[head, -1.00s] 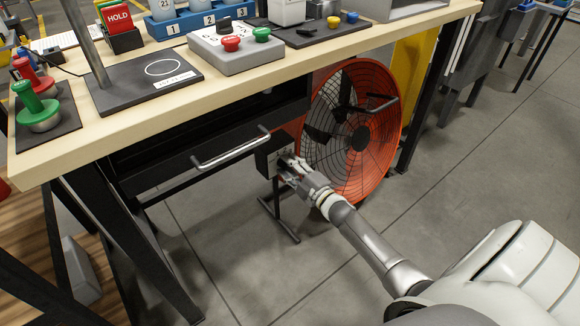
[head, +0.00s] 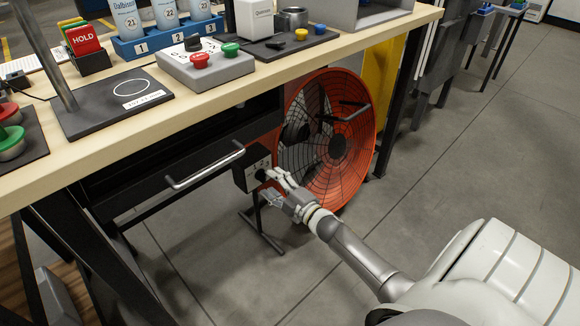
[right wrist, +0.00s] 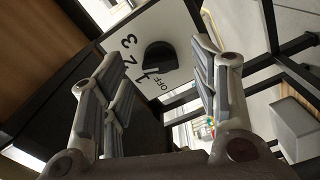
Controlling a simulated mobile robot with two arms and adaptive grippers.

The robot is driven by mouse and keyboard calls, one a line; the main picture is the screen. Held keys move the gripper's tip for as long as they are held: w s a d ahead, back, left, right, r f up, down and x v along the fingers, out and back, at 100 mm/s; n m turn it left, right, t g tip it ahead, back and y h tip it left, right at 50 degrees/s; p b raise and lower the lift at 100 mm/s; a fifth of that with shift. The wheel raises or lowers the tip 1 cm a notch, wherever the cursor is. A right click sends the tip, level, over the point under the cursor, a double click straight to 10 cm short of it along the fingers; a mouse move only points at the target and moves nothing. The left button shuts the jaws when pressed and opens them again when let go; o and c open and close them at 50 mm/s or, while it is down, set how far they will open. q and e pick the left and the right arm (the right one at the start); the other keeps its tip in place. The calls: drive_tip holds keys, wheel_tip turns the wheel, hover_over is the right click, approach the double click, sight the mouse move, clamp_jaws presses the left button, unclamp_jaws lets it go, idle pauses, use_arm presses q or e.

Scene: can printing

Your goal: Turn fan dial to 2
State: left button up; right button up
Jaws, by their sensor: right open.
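The orange fan (head: 325,140) stands on the floor under the table's right end. Its dark control box (head: 240,178) is on the fan's left side. In the right wrist view, the white panel (right wrist: 187,25) carries the marks OFF, 1, 2 and 3 around a black dial (right wrist: 158,56). I cannot tell for sure which mark the dial points to. My right gripper (head: 270,184) is open, close in front of the box. In its wrist view, the fingers (right wrist: 160,75) stand apart on either side of the dial, not visibly touching it. My left gripper is not in view.
The wooden table (head: 130,105) overhangs the box and fan, with a drawer handle (head: 205,165) just left of the box. A grey button box (head: 207,68) and a blue rack (head: 170,40) stand on top. The floor to the right is clear.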

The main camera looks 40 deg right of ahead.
drive_tip(key=s, duration=0.9)
drive_tip(key=shift+s+d, duration=0.25)
drive_tip(key=shift+d, duration=0.1)
